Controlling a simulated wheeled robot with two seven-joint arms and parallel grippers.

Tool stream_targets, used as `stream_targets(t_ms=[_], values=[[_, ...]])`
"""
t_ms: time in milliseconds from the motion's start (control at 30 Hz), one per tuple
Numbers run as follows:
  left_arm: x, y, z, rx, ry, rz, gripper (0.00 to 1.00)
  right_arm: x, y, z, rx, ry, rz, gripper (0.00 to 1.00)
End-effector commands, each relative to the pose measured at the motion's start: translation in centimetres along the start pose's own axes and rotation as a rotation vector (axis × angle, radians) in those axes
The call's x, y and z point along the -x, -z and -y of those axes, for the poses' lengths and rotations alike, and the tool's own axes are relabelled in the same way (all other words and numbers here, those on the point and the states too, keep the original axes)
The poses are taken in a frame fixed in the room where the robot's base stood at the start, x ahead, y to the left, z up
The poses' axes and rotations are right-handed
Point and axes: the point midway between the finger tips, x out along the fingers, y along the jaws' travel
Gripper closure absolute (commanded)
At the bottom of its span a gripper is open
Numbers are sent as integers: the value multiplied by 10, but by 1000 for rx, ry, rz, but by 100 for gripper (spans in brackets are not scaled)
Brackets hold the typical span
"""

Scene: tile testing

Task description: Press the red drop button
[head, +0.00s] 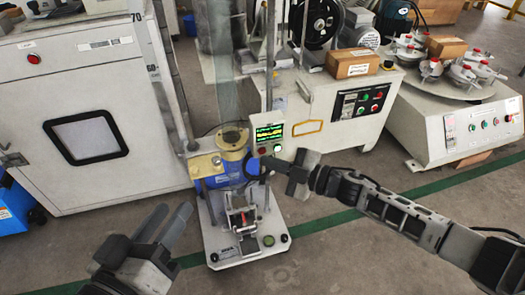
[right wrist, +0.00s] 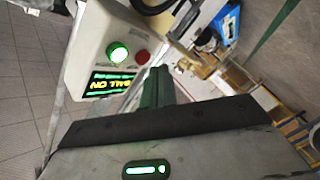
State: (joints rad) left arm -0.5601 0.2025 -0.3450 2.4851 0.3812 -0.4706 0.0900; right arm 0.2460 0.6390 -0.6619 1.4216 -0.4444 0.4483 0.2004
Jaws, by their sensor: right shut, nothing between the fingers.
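The red drop button (right wrist: 141,56) sits on the control box (right wrist: 88,40) beside a lit green button (right wrist: 117,52). In the head view the red button (head: 262,151) is small, below the box's green-lit screen (head: 269,132). My right gripper (right wrist: 158,72) is shut and empty, its fingertips just short of the red button in the picture; I cannot tell whether they touch it. In the head view my right gripper (head: 266,164) is just below the box. My left gripper (head: 174,208) is open and empty, low at the left, away from the box.
The test machine has a base plate (head: 223,254) on the floor and a clear vertical tube (head: 216,75). A white cabinet (head: 35,115) stands at the left. A second machine (head: 330,137) and a round-table machine (head: 465,130) stand behind at the right.

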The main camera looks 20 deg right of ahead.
Motion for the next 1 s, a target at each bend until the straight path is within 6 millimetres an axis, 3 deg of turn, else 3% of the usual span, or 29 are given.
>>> stream_targets(t_ms=[1000], values=[[0,-1,1,-1,0,1,64,-6,-5,-4,0,0,0,100]])
